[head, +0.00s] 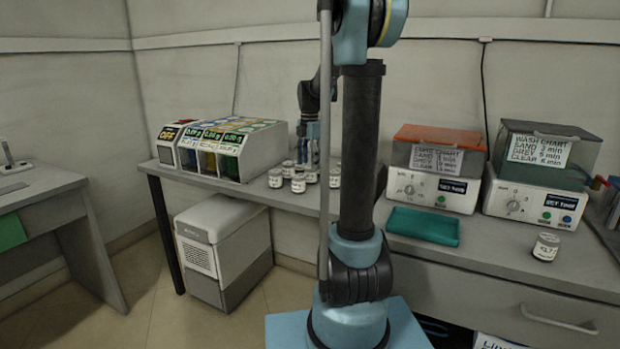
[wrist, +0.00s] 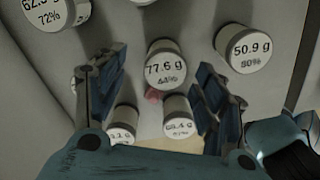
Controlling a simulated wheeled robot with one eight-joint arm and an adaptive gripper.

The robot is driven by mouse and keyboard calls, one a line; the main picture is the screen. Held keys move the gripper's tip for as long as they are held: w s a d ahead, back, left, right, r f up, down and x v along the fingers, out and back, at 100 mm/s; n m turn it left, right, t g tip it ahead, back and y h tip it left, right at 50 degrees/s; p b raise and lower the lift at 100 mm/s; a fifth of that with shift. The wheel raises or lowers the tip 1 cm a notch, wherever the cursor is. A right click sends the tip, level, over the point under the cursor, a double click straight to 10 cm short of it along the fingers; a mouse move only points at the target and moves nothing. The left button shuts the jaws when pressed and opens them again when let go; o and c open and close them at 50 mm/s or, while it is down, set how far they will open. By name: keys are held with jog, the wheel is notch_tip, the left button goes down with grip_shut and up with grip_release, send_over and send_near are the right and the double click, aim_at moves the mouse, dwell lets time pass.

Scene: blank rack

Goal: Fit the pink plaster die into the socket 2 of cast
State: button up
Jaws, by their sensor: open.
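My gripper (head: 308,152) hangs over the bench among small white jars, partly behind my own arm in the head view. In the wrist view my gripper (wrist: 160,70) is open, with its two blue fingers spread either side of a jar marked 77.6 g (wrist: 165,68). A small pink piece (wrist: 153,94) shows between the fingers, mostly hidden beside that jar; it may be the pink plaster die, but too little shows to be sure. I cannot make out the cast or its socket 2 in either view.
Other jars stand close around the fingers, including one marked 50.9 g (wrist: 243,48) and one marked 88.4 g (wrist: 179,118). A bin unit (head: 228,150) stands left on the bench. A teal tray (head: 423,226) and two white machines (head: 433,190) are to the right.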

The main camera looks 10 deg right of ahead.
aim_at(311, 174)
jog(key=shift+s+d+f, duration=0.1)
jog(key=shift+d+f, duration=0.05)
jog(key=shift+f, duration=1.2)
jog(key=shift+s+d+f, duration=0.1)
jog(key=shift+f, duration=1.25)
jog(key=shift+c, duration=0.3)
jog(key=c, duration=1.1)
